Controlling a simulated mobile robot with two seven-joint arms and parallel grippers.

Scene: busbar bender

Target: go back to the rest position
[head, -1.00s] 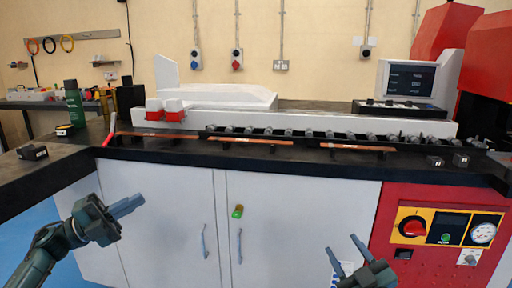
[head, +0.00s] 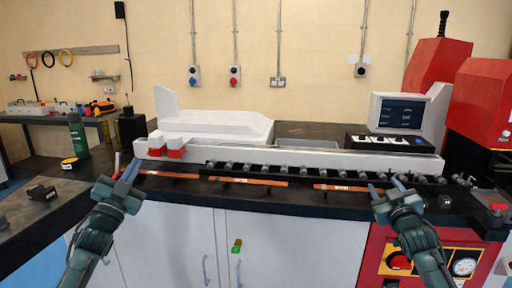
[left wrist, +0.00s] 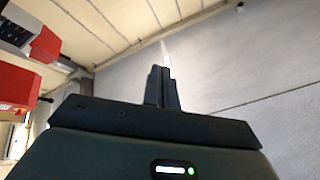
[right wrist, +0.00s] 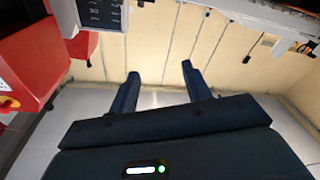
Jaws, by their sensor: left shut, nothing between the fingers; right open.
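My left gripper (head: 124,172) is in front of the left end of the bench in the head view, fingers together and pointing up and away. In the left wrist view its fingers (left wrist: 161,88) are shut with nothing between them. My right gripper (head: 385,187) is at the right part of the bench edge in the head view, in front of the roller row. In the right wrist view its fingers (right wrist: 160,85) stand apart, with nothing between them. Both grippers are empty.
The black worktop carries a roller row (head: 300,172), copper bars (head: 255,182) along the front edge and a control screen (head: 401,112). A green bottle (head: 77,135) stands at the left. White cupboard doors (head: 290,240) and a red control panel (head: 430,262) are below.

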